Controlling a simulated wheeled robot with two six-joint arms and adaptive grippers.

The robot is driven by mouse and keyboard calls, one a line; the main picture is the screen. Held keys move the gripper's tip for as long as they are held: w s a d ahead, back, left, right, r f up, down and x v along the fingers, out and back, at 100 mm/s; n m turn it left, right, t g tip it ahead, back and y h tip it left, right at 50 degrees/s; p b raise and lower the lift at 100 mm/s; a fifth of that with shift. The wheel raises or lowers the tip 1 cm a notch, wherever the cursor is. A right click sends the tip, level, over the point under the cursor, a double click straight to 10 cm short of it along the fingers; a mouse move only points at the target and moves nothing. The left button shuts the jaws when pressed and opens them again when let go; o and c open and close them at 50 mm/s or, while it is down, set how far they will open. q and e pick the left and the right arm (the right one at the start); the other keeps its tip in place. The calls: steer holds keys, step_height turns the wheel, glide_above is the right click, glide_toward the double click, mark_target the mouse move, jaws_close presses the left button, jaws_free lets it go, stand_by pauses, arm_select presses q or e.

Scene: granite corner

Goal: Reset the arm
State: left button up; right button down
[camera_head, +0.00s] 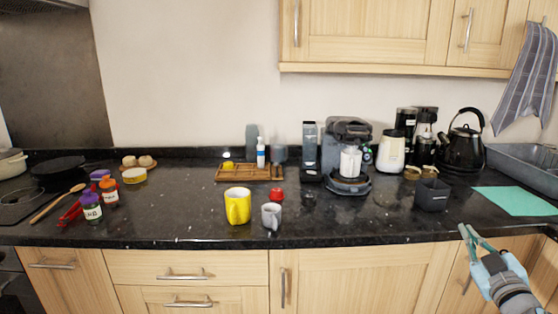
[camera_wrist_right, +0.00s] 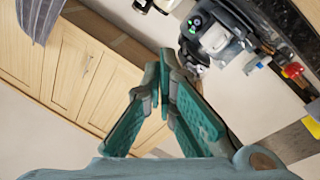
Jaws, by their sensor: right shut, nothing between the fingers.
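My right gripper (camera_head: 467,230) is in the lower right of the head view, in front of the counter's front edge. Its fingers are shut and empty; they also show in the right wrist view (camera_wrist_right: 165,62), meeting at the tips. It touches no object that I can see. My left gripper is in neither view.
The black counter (camera_head: 330,220) holds a yellow mug (camera_head: 238,206), a grey mug (camera_head: 271,216), a dark square container (camera_head: 433,195), a coffee machine (camera_head: 347,150) and a kettle (camera_head: 463,147). A green mat (camera_head: 515,201) lies near the sink (camera_head: 525,165). Cabinets (camera_head: 400,35) hang above.

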steer(key=s+d+f+m+g+h+p, duration=0.1)
steer(key=d+f+g, duration=0.15)
steer(key=f, duration=0.65)
steer(key=s+d+f+g+h, duration=0.15)
steer(key=d+f, duration=0.25)
steer(key=f, duration=0.4)
steer(key=s+a+f+m+g+p, duration=0.15)
steer(key=s+f, duration=0.25)
steer(key=f, duration=0.4)
steer(key=s+f+g, duration=0.3)
steer(key=s+f, duration=0.1)
steer(key=f, duration=0.3)
steer(key=s+a+f+g+p, duration=0.1)
steer(key=s+f+g, duration=0.1)
steer(key=s+f, duration=0.45)
steer(key=s+a+f+m+g+y+p, duration=0.1)
steer(key=s+a+f+g, duration=0.1)
steer(key=s+a+f, duration=0.45)
steer(key=s+a+f+g+y+p, duration=0.1)
steer(key=s+a+f+g+y, duration=0.2)
steer(key=s+f, duration=0.6)
steer(key=s+a+f+g+p, duration=0.1)
steer(key=s+a+f+g, duration=0.1)
steer(key=s+a, duration=1.1)
steer(key=s+m, duration=0.1)
steer(key=s, duration=0.3)
steer(key=shift+s+a+f+y+p, duration=0.15)
steer(key=shift+a+f+y+p, duration=0.05)
steer(key=shift+a+y+p, duration=0.15)
